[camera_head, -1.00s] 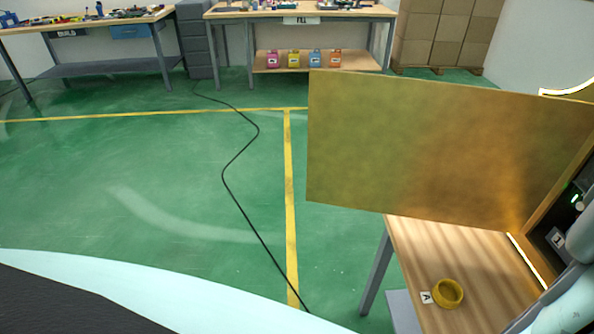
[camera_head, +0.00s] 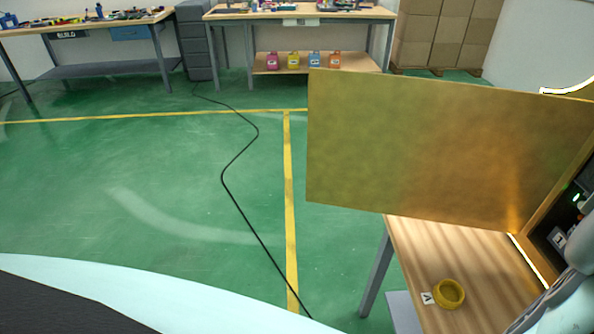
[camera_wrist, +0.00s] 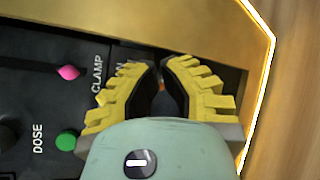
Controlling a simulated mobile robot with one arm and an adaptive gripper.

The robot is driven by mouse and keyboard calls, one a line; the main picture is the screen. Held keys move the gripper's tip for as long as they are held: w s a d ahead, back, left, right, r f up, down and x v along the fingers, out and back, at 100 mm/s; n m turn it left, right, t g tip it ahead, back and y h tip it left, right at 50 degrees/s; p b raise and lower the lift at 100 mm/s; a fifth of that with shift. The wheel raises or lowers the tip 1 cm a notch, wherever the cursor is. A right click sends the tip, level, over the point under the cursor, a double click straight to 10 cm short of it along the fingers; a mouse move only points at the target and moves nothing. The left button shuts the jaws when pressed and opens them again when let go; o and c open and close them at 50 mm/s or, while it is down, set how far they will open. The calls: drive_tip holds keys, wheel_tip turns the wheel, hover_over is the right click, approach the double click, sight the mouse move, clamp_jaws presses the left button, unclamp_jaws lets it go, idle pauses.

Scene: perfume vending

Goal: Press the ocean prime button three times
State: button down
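In the wrist view my gripper (camera_wrist: 161,66) points at a black control panel (camera_wrist: 50,30). Its yellow ribbed fingers curve together, with their tips almost meeting. A dark grey shape shows between the fingers; I cannot tell what it is. A label with a letter N (camera_wrist: 120,68) is partly covered by the left finger. I cannot make out the ocean prime button. A pink knob (camera_wrist: 68,72) is near the word CLAMP, and a green button (camera_wrist: 66,140) is near DOSE. In the head view the gripper is hidden at the right edge.
A large gold panel (camera_head: 430,150) stands over a wooden table (camera_head: 420,260) beside the machine (camera_head: 550,240). A black cable (camera_head: 225,180) crosses the open green floor.

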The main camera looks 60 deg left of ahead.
drive_tip(key=shift+w+d, duration=0.15)
drive_tip(key=shift+w, duration=0.1)
idle(1.4)
drive_tip(key=shift+w+d, duration=0.1)
drive_tip(key=shift+w, duration=0.1)
drive_tip(key=shift+w+d+b, duration=0.2)
drive_tip(key=shift+w+b, duration=0.1)
drive_tip(key=shift+w, duration=0.15)
idle(0.7)
drive_tip(key=shift+s, duration=0.15)
drive_tip(key=shift+s+a, duration=0.4)
drive_tip(key=shift+s, duration=0.25)
